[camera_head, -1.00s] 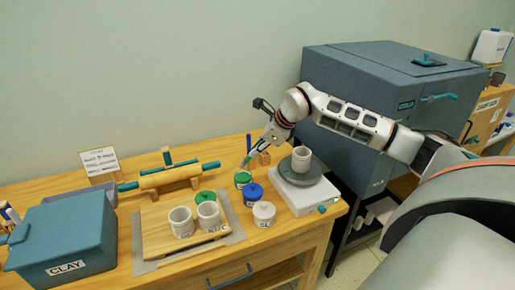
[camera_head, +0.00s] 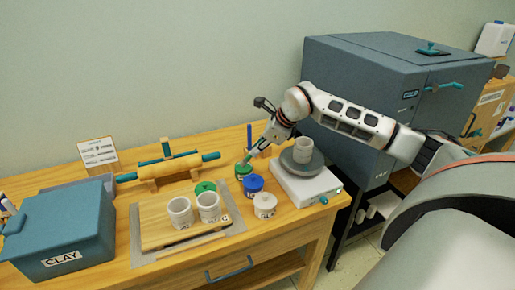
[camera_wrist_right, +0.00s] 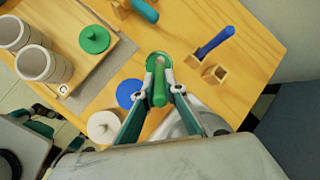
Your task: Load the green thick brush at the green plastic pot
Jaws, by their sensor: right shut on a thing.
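My right gripper (camera_head: 257,147) is shut on the green thick brush (camera_wrist_right: 159,86), whose green handle shows between the fingers in the right wrist view. In the head view the brush points down and left at the green plastic pot (camera_head: 243,174), with its lower end at the pot's mouth. In the right wrist view the pot (camera_wrist_right: 149,56) lies beyond the handle, its rim partly covered by it. The bristles are hidden, so I cannot tell how deep they sit. My left gripper is out of view.
A blue pot (camera_head: 253,185) and a white pot (camera_head: 264,206) stand close in front. A turntable (camera_head: 302,163) with a cup is at right. A board (camera_head: 158,232) with two cups is at left.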

